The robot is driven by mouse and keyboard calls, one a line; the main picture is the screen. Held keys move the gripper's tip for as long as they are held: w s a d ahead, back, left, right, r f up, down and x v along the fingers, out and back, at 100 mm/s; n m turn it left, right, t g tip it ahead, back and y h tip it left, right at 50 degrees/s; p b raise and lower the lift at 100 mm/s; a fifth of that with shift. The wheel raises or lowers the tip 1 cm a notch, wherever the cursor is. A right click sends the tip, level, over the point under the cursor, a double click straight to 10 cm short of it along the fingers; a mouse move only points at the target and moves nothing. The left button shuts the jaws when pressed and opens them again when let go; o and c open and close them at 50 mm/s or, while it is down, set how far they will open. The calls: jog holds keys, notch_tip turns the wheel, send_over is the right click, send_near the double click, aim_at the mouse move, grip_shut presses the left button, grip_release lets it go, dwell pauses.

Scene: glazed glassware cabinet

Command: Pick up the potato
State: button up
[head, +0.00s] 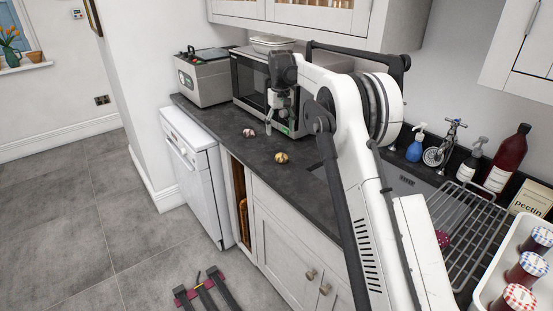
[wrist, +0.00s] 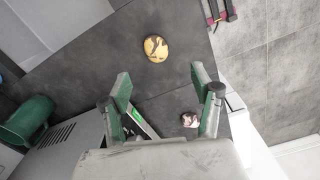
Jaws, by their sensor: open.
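A yellow-brown, dark-patched round thing, which looks like the potato (head: 281,157), lies on the dark worktop (head: 225,118) near its front edge. It also shows in the wrist view (wrist: 156,48), beyond the fingertips and apart from them. My gripper (head: 268,128) is over the worktop in front of the microwave, to the left of the potato and farther back. In the wrist view, its two green-padded fingers (wrist: 161,82) are spread wide with nothing held between them.
A small whitish and reddish thing (head: 249,132) lies to the left of the potato; the wrist view shows it beside a finger (wrist: 189,119). The microwave (head: 250,80) stands close behind my gripper. A grey appliance (head: 203,77) is farther left. The worktop around the potato is clear.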

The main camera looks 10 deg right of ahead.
aim_at(282, 154)
notch_tip(282, 154, down, 8)
jog(key=shift+d+r, duration=0.1)
jog(key=shift+w+d+f+p, duration=0.1)
jog(key=shift+w+f+p, duration=0.05)
jog(key=shift+f, duration=0.75)
jog(key=shift+w+d+f+p, duration=0.1)
jog(key=shift+w+f+p, duration=0.1)
jog(key=shift+f, duration=0.7)
jog(key=shift+w+d+f+p, duration=0.1)
jog(key=shift+f+p, duration=0.05)
jog(key=shift+f, duration=0.75)
jog(key=c, duration=1.3)
jog(key=shift+o, duration=0.2)
jog(key=shift+r, duration=0.1)
